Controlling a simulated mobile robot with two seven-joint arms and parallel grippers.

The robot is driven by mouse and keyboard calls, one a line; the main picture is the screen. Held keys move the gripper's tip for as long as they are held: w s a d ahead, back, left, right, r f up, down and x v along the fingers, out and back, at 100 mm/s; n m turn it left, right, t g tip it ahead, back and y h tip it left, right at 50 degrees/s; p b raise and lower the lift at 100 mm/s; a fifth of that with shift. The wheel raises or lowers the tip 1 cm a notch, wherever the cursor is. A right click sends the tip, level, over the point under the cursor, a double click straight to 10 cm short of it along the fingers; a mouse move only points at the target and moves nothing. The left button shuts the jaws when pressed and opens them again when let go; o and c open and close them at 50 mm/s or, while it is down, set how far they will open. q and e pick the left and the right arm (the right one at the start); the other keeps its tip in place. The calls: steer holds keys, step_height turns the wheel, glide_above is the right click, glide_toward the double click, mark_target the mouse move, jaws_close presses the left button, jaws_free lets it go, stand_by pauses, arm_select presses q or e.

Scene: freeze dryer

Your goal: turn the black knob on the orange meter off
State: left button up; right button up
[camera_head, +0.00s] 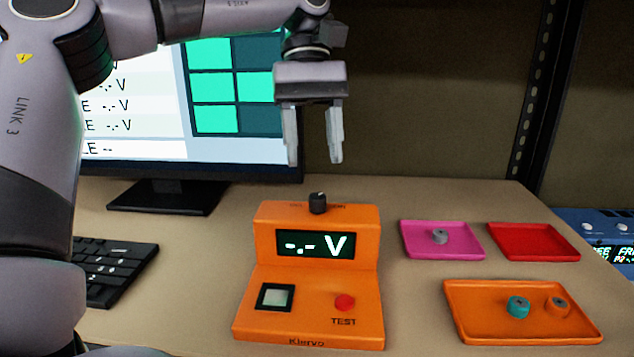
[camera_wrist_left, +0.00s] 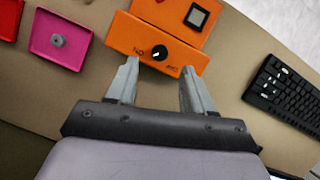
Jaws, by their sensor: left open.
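The orange meter (camera_head: 262,250) stands on the table, with a dark display reading "-.- V" and a red TEST button. The black knob (camera_head: 317,203) sits on top of the meter at its upper edge. In the left wrist view, the knob (camera_wrist_left: 159,53) has a white pointer mark, with an "ON" label to its left and another label, too small to read surely, to its right. My left gripper (camera_head: 314,150) is open and empty, pointing down above the knob and apart from it. In the left wrist view its fingertips (camera_wrist_left: 158,72) lie on either side, just short of the knob. My right gripper is not in view.
A monitor (camera_head: 240,151) stands behind at left, with a black keyboard (camera_head: 118,268) in front. Right of the meter are a pink tray (camera_head: 460,250), a red tray (camera_head: 533,240) and an orange tray (camera_head: 480,318) holding small round pieces. A blue device (camera_head: 600,222) is at far right.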

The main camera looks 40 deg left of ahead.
mark_target(317, 195)
arm_select(q)
steer(key=shift+b+x, duration=0.3)
steer(key=shift+x, duration=2.5)
jaws_close()
